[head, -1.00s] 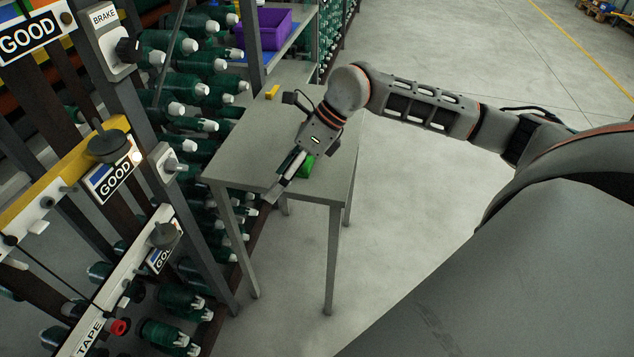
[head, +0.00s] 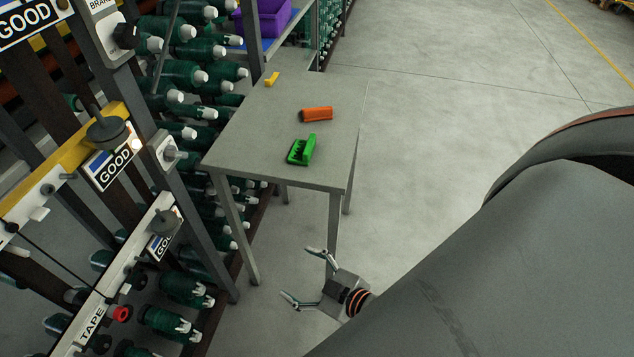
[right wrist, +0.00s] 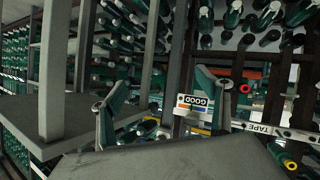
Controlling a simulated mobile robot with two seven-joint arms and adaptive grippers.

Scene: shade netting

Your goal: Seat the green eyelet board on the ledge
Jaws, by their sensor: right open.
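The green eyelet board (head: 302,150) lies on the grey table near its front edge, in the head view. It shows a flat base with a raised, notched strip along one side. My right gripper (head: 296,272) is open and empty, below and in front of the table, well clear of the board. Its two spread fingers also show in the right wrist view (right wrist: 160,85), with nothing between them; the board cannot be made out there. I cannot tell which surface is the ledge. My left gripper is not in view.
On the table (head: 245,135) lie an orange piece (head: 316,114) and a small yellow piece (head: 272,79). A purple bin (head: 268,20) stands on a shelf behind. The machine frame with GOOD plates (head: 117,165) and green bobbins (head: 190,75) borders the left. Floor right of the table is clear.

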